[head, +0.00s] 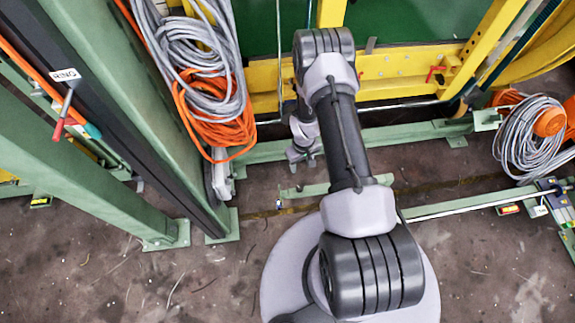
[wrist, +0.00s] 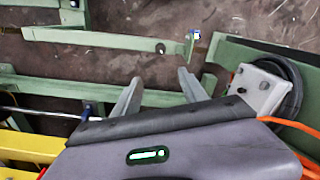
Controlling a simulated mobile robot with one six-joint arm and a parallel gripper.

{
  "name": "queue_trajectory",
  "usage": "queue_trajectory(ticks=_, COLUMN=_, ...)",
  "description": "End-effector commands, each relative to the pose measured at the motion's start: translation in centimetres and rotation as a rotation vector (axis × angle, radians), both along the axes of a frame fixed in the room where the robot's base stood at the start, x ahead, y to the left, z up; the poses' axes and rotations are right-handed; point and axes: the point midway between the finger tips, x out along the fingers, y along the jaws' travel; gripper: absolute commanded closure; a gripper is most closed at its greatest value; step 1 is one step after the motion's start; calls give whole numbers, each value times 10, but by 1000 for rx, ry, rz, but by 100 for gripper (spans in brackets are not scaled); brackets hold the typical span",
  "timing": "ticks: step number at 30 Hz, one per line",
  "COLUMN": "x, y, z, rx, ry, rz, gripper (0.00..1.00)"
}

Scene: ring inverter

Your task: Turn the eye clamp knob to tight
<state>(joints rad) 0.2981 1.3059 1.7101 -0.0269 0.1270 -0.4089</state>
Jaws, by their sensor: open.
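My gripper (wrist: 158,82) is open and empty in the wrist view, with its two grey fingers apart. In the head view my gripper (head: 302,165) hangs beyond my arm, above the floor near a low green bar (head: 305,190). The bar also shows in the wrist view (wrist: 95,40), beyond the fingertips. A small blue and white part (head: 279,203) is at the bar's end; it shows in the wrist view too (wrist: 196,34), apart from the fingers. I cannot tell whether it is the eye clamp knob; no knob is clearly readable.
A green column (head: 170,90) with grey and orange cable coils (head: 210,90) stands at left. A red-handled lever (head: 65,115) sits beside a RING label. A yellow beam (head: 400,67) runs behind. A dark wheel (wrist: 289,90) is close at right in the wrist view.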

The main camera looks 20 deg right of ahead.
Motion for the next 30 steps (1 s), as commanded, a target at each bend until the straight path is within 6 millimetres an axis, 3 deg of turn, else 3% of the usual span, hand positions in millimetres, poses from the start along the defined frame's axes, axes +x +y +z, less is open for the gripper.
queue_trajectory(ticks=3, x=-12, y=0, z=-21, rx=4, ry=13, rz=15, gripper=49)
queue_trajectory(ticks=7, x=-13, y=1, z=-49, rx=4, ry=15, rz=15, gripper=49)
queue_trajectory(ticks=18, x=-13, y=1, z=-159, rx=4, ry=14, rz=14, gripper=49)
queue_trajectory(ticks=24, x=-13, y=1, z=-187, rx=5, ry=15, rz=13, gripper=49)
queue_trajectory(ticks=30, x=-12, y=1, z=-192, rx=4, ry=14, rz=13, gripper=49)
